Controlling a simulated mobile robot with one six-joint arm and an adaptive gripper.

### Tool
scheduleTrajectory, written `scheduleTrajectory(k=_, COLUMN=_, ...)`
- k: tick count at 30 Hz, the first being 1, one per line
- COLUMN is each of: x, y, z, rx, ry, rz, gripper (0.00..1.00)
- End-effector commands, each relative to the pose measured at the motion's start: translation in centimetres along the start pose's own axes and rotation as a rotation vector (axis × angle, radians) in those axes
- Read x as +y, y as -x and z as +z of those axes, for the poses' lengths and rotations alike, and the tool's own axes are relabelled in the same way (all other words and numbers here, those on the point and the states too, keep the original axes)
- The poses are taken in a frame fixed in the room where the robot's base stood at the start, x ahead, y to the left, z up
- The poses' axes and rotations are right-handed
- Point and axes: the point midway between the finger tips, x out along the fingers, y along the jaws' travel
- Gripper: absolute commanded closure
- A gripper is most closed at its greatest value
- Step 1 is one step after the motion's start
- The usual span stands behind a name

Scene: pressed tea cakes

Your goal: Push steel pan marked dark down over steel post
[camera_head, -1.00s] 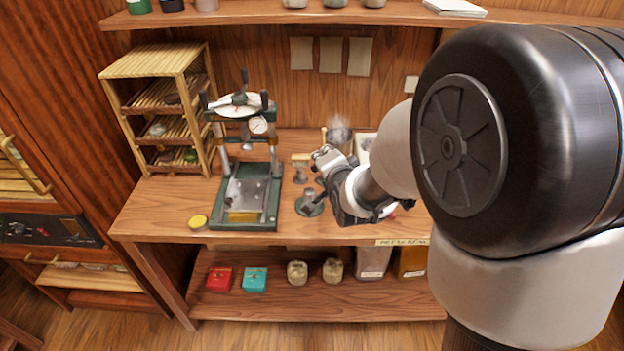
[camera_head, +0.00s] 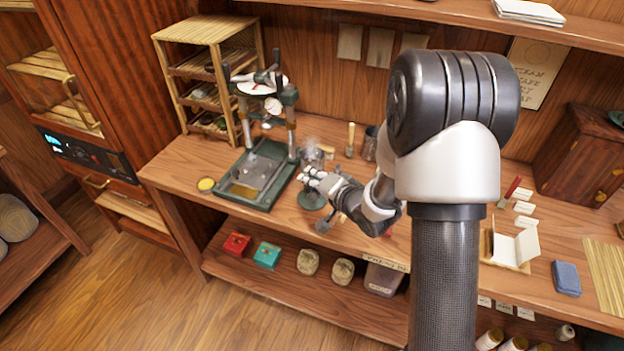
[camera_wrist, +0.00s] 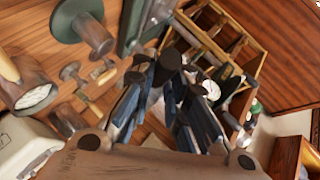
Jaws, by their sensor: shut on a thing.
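My gripper (camera_head: 311,176) is over the worktop, right of the green press, with its fingers pointing left. The wrist view shows its dark blue fingers (camera_wrist: 170,85) closed around a small dark thing (camera_wrist: 170,58). I cannot read any mark on that thing or tell that it is the pan. A round green base (camera_head: 309,199) stands just below the gripper. In the wrist view this base (camera_wrist: 66,22) carries a short steel post (camera_wrist: 97,38), apart from the fingertips. A small grey round end (camera_head: 322,226) shows below the gripper; I cannot tell what it belongs to.
The green press (camera_head: 258,178) stands close on the left, with a slatted rack (camera_head: 168,75) behind it. A yellow round tin (camera_head: 206,184) lies at the front left. A steel cup (camera_head: 370,145) stands behind the gripper.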

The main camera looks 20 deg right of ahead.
Motion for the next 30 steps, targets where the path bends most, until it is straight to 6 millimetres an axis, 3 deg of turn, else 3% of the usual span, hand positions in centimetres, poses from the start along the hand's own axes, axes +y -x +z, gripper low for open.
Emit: scheduleTrajectory(k=30, x=4.2, y=-2.0, z=2.0, rx=0.000, ry=0.005, rz=-0.005, gripper=1.00)
